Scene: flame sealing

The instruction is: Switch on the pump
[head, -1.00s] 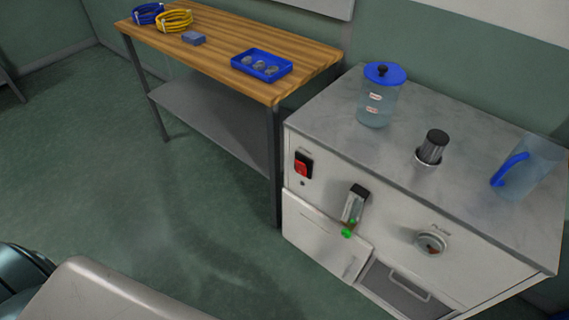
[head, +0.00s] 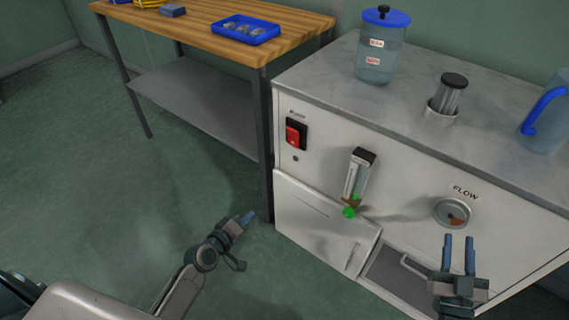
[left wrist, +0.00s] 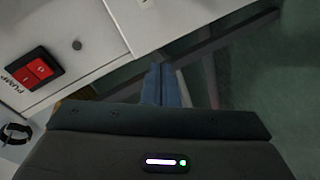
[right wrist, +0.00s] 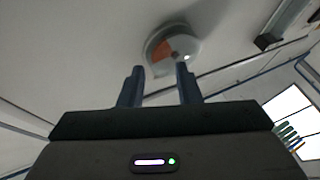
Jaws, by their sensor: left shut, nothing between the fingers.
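The red pump rocker switch (head: 296,134) sits in a black frame on the white cabinet's front, at its upper left. It also shows in the left wrist view (left wrist: 36,72), at the left, with the PUMP label beside it. My left gripper (head: 250,215) is shut and empty, below and left of the switch and apart from it. Its fingers (left wrist: 161,72) lie together in the left wrist view. My right gripper (head: 459,238) is open and empty, with its fingers pointing towards the flow knob (head: 452,212). The knob also shows just beyond those fingers in the right wrist view (right wrist: 172,48).
A flowmeter with a green knob (head: 350,212) is on the cabinet front between the grippers. A blue-lidded jar (head: 376,58), a dark-capped cylinder (head: 450,92) and a blue-handled jug (head: 550,115) stand on top. A wooden table (head: 220,45) is at the left.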

